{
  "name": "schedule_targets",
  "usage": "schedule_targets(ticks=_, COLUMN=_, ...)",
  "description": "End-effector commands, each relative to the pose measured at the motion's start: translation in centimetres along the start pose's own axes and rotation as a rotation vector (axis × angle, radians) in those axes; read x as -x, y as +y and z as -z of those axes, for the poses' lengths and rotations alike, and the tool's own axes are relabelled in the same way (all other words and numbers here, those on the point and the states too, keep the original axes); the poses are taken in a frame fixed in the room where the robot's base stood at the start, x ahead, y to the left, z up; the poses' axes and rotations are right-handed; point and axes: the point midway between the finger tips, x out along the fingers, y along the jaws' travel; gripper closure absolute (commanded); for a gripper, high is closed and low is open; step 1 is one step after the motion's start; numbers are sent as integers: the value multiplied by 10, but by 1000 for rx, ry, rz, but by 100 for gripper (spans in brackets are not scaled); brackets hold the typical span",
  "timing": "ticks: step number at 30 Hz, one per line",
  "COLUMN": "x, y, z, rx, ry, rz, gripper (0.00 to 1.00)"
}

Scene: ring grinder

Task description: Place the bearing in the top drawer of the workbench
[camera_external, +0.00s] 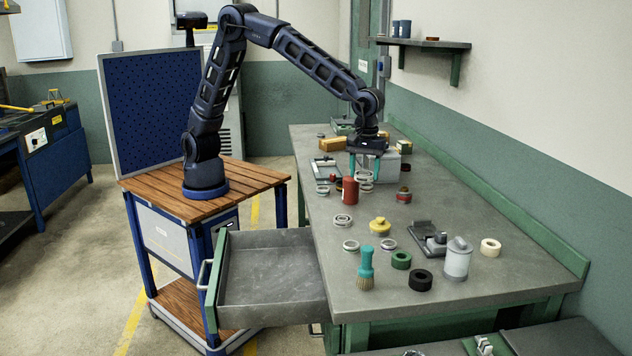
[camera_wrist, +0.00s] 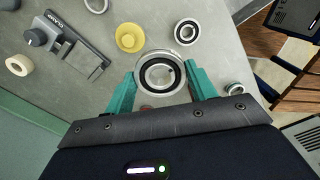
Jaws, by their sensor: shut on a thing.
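My gripper (camera_external: 364,172) is over the middle of the workbench (camera_external: 440,200), its teal fingers pointing down. In the wrist view, my gripper (camera_wrist: 160,88) is shut on a round bearing (camera_wrist: 159,76) with a dark inner band and a pale outer rim. The external view shows the bearing (camera_external: 364,175) low between the fingertips; its exact height above the bench is hard to tell. The top drawer (camera_external: 270,275) of the workbench is pulled out at the front left, with its grey inside empty.
A red can (camera_external: 350,191) stands just in front of my gripper. A grey box (camera_external: 386,166) is behind.

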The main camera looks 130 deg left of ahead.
Motion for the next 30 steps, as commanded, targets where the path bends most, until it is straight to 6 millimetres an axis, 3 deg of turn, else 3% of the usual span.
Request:
schedule_targets(ticks=3, x=-10, y=-18, z=-32, rx=-10, ry=0, rz=2, gripper=74)
schedule_targets(ticks=15, x=-43, y=-84, z=-117, rx=-24, ry=-1, rz=5, gripper=74)
schedule_targets(ticks=30, x=-79, y=-179, z=-195, rx=-29, ry=1, rz=1, gripper=74)
